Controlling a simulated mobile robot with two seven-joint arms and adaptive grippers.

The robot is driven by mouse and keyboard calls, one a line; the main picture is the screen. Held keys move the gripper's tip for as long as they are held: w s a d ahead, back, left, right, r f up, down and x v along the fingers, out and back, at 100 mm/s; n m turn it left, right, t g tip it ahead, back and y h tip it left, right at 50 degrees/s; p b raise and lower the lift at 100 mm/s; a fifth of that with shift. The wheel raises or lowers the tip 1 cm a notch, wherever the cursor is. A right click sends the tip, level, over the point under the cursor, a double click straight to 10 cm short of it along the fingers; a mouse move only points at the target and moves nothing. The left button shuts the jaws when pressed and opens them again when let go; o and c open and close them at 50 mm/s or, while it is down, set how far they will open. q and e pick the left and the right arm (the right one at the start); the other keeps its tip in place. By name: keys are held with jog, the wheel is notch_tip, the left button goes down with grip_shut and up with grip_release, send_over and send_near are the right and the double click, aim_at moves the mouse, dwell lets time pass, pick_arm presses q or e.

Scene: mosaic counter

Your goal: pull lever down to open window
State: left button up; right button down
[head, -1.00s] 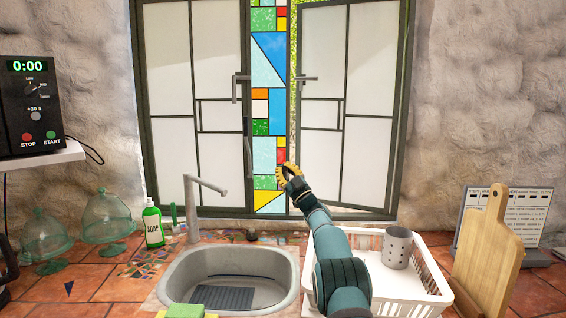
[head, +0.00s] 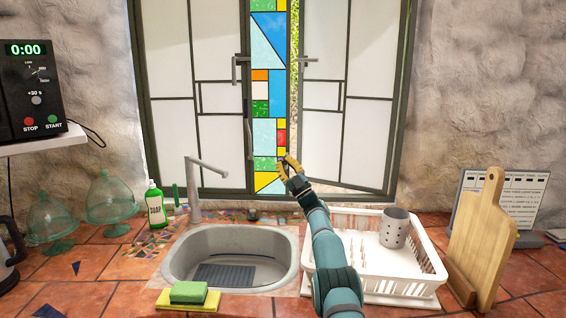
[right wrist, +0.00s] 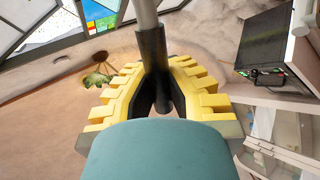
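The window has a left frosted panel (head: 217,95), a stained-glass strip (head: 266,95) in the middle and a right frosted panel (head: 325,95) that stands ajar. A thin dark lever (head: 248,135) hangs upright on the left panel's inner edge. My right gripper (head: 287,162) has yellow fingers and is to the right of the lever's lower end, apart from it in the head view. In the right wrist view its spread fingers (right wrist: 158,72) have a grey rod with a black grip (right wrist: 152,55) between them; contact cannot be told. My left gripper is not in view.
Below are a sink (head: 230,268) with a faucet (head: 190,180), a green soap bottle (head: 154,203) and a sponge (head: 188,292). A white rack (head: 425,280) with a metal cup (head: 394,228) stands right, beside a cutting board (head: 481,235). Glass domes (head: 109,200) stand left.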

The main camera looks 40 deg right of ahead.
jog(key=shift+s+d+f, duration=0.1)
jog(key=shift+d+f, duration=0.1)
jog(key=shift+f, duration=0.6)
jog(key=c, duration=1.2)
grip_release()
jog(key=shift+c, duration=0.2)
jog(key=shift+o, duration=1.2)
jog(key=shift+d, duration=0.15)
jog(key=shift+a+r, duration=0.2)
jog(key=shift+r, duration=0.1)
jog(key=shift+f, duration=0.1)
